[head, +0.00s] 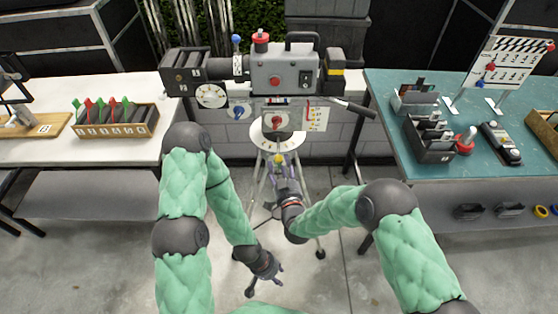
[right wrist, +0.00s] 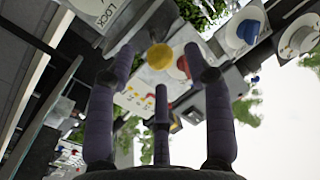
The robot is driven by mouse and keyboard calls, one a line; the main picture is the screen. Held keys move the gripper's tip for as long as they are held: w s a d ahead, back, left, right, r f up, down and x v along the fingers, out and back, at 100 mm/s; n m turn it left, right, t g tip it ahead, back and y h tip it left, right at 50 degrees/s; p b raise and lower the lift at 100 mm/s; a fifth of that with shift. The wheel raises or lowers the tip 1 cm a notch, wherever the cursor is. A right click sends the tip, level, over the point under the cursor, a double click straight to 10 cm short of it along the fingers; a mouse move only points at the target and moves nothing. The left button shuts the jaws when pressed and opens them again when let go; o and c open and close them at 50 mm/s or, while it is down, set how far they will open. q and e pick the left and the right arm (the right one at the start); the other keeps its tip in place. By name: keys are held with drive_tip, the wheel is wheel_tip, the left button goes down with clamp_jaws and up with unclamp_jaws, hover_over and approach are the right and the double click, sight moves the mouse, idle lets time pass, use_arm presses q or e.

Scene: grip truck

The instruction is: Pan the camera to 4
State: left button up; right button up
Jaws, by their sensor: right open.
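The grey film camera (head: 285,75) stands on a tripod at the middle back, its long side across the picture. A round pale dial with marks (head: 265,141) sits under it; I cannot read its numbers. A yellow knob (head: 278,159) is at the front of the tripod head. My right gripper (head: 280,173) is open just below the yellow knob. In the right wrist view the yellow knob (right wrist: 160,56) shows beyond and between the open fingers, and I see no contact. My left gripper (head: 272,272) hangs low near the floor, empty, with its fingers apart.
A red knob (head: 277,121) and a blue knob (head: 239,112) are on the camera mount, close above the right gripper. A white table (head: 60,160) stands left and a teal table (head: 400,150) right, both with gear. Tripod legs stand near both grippers.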

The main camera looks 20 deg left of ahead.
sight(279, 159)
drive_tip(key=shift+b+x, duration=0.3)
drive_tip(key=shift+x, duration=1.5)
clamp_jaws()
